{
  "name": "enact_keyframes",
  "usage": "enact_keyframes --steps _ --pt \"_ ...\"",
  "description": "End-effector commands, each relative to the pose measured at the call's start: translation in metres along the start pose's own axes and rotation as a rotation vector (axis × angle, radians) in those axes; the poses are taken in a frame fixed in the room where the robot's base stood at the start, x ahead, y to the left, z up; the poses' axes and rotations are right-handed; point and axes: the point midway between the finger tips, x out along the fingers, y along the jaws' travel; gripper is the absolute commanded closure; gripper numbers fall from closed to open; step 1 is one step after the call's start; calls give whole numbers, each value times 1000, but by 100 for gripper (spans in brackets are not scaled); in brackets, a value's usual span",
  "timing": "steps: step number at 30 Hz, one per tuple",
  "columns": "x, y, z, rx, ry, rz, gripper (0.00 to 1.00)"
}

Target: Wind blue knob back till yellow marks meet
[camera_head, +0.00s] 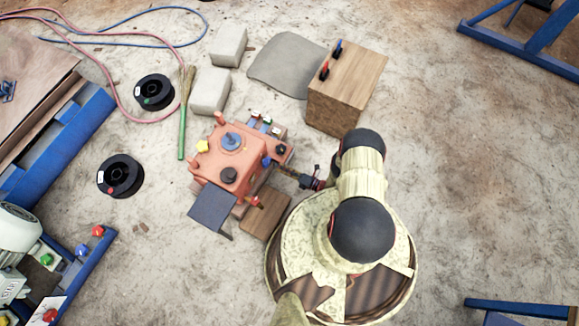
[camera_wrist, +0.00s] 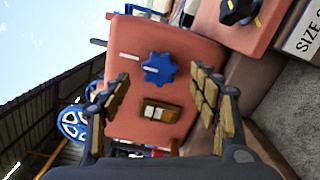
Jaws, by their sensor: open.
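The blue knob (camera_wrist: 159,68) is star-shaped and sits on an orange machine face in the wrist view. A pale bar lies on its left part, and another pale bar (camera_wrist: 129,57) lies on the face up and left of it; the two are apart. Whether these bars are yellow I cannot tell. My gripper (camera_wrist: 161,79) is open, one finger on each side in the picture, with the knob between and beyond the tips. No contact shows. In the head view my gripper (camera_head: 312,183) is right of the orange machine (camera_head: 215,183).
A black knob (camera_wrist: 240,10) with yellow marks is at the wrist view's upper right, near a plate reading "SIZE". A brown and white block (camera_wrist: 161,112) is below the blue knob. A wooden block (camera_head: 350,85) stands behind the machine.

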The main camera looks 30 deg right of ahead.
Motion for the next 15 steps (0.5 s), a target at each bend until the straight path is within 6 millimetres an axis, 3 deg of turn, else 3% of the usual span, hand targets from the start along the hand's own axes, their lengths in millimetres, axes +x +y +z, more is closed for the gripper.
enact_keyframes --steps 6,15 --pt "-31 0 1 0 -4 -2 39" --pt "-51 0 0 -1 0 -1 39"
